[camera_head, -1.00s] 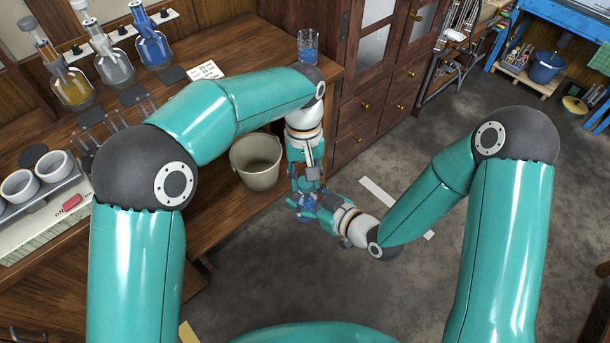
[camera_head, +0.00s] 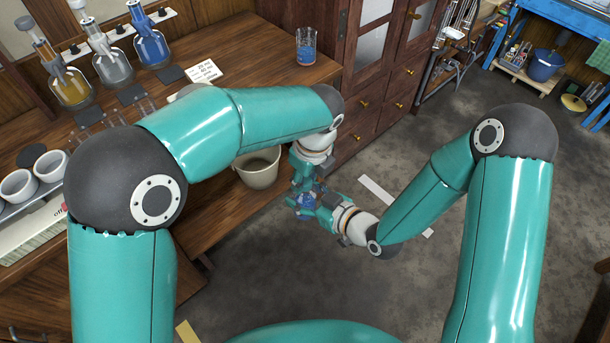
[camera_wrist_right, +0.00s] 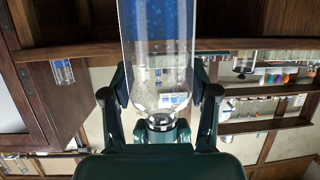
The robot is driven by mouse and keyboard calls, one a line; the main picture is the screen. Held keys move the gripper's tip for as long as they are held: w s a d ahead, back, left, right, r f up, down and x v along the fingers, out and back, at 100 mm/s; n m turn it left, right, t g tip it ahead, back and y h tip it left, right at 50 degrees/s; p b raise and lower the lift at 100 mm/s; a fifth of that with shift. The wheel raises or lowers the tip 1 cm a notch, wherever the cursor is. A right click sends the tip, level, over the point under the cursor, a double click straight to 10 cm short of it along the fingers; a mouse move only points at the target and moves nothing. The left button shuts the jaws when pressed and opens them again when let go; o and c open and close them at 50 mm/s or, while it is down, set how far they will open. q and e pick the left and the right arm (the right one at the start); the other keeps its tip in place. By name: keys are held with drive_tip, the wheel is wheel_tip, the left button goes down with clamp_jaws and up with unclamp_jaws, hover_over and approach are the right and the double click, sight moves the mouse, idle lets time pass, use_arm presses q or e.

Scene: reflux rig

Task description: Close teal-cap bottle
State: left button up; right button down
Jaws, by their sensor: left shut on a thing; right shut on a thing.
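A clear bottle (camera_wrist_right: 160,60) with blue liquid stands between the fingers of my right gripper (camera_wrist_right: 160,100) in the right wrist view, neck toward the bottom of that upside-down picture. In the head view the bottle shows as a small blue patch (camera_head: 305,201) in my right gripper (camera_head: 316,207). My left gripper (camera_head: 303,186) is directly above it, pointing down and shut, close to the bottle's top. The teal cap cannot be told apart from the teal gripper parts. A teal piece shows behind the neck in the right wrist view; I cannot tell whether it is cap or gripper.
A bucket (camera_head: 258,172) is just left of the grippers, by the wooden bench (camera_head: 225,55). A beaker (camera_head: 306,47) with blue liquid stands at the bench's far corner. Three flasks stand at the back left. A wooden cabinet (camera_head: 375,125) rises behind. The floor around the grippers is open.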

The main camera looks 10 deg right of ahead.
use_arm(q)
drive_tip(key=m, duration=0.7)
drive_tip(key=shift+w+a+t+h, duration=0.1)
drive_tip(key=shift+a+t+h, duration=0.05)
drive_tip(key=shift+t+h, duration=0.2)
drive_tip(key=m+h, duration=0.1)
drive_tip(key=m, duration=0.5)
drive_tip(key=o, duration=0.7)
drive_tip(key=shift+r, duration=0.1)
drive_tip(key=shift+r, duration=2.15)
drive_tip(key=shift+c, duration=0.4)
